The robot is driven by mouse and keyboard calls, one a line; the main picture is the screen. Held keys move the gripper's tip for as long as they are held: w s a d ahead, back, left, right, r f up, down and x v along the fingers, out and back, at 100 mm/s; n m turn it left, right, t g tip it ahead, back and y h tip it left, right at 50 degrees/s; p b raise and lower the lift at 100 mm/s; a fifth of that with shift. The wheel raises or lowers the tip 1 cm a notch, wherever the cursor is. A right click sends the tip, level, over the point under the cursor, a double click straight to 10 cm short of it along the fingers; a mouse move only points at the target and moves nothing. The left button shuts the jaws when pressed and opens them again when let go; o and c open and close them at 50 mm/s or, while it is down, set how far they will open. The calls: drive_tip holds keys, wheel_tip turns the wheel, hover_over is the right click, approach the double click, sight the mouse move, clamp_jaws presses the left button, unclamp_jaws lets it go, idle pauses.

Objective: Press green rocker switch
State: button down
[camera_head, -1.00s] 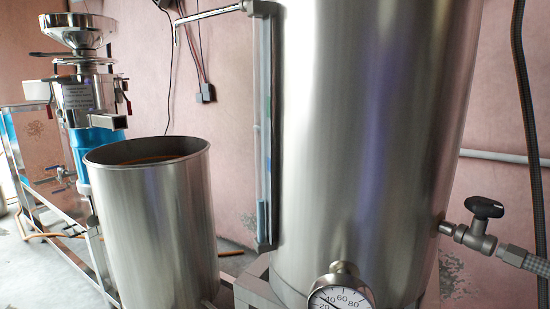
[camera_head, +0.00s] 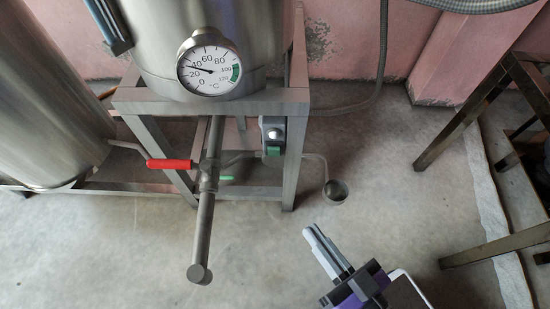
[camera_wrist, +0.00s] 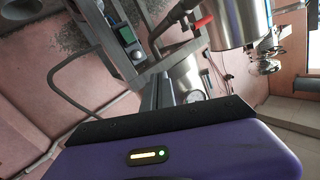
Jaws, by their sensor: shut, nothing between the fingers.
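The green rocker switch (camera_head: 273,149) sits low on a small grey switch box (camera_head: 271,128) with a round knob above it. The box is fixed to the right front leg of the steel stand. In the wrist view the green switch (camera_wrist: 126,34) shows at the upper left, past the fingers. My gripper (camera_head: 307,231) is shut and empty, in the lower right of the head view, below and right of the switch and apart from it. Its fingers (camera_wrist: 157,90) also show in the wrist view, pointing toward the stand.
A pipe (camera_head: 205,215) with a red lever (camera_head: 169,164) juts forward left of the switch. A dial gauge (camera_head: 209,70) is above, on the steel tank. A brown metal frame (camera_head: 465,115) stands at the right. The floor between is clear.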

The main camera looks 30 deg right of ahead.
sight(276, 150)
drive_tip(key=w+a+f+m+t+h, duration=0.4)
drive_tip(key=w+a+m, duration=0.4)
drive_tip(key=w+m, duration=0.35)
drive_tip(key=s+d+f+m+g+h, duration=0.1)
drive_tip(key=d+f+m+g+h, duration=0.3)
drive_tip(key=f+m+h, duration=0.3)
drive_tip(key=d+m, duration=0.1)
drive_tip(key=m, duration=0.2)
drive_tip(key=shift+s+f+m+b, duration=0.15)
drive_tip(key=shift+f+m+b, duration=0.05)
drive_tip(key=shift+m+b, duration=0.2)
drive_tip(key=b+x, duration=0.3)
drive_tip(key=x, duration=1)
drive_tip(key=shift+d+r, duration=0.1)
drive_tip(key=shift+r, duration=0.05)
drive_tip(key=shift+w+d+r, duration=0.1)
drive_tip(key=shift+w+d, duration=0.05)
drive_tip(key=shift+w, duration=0.2)
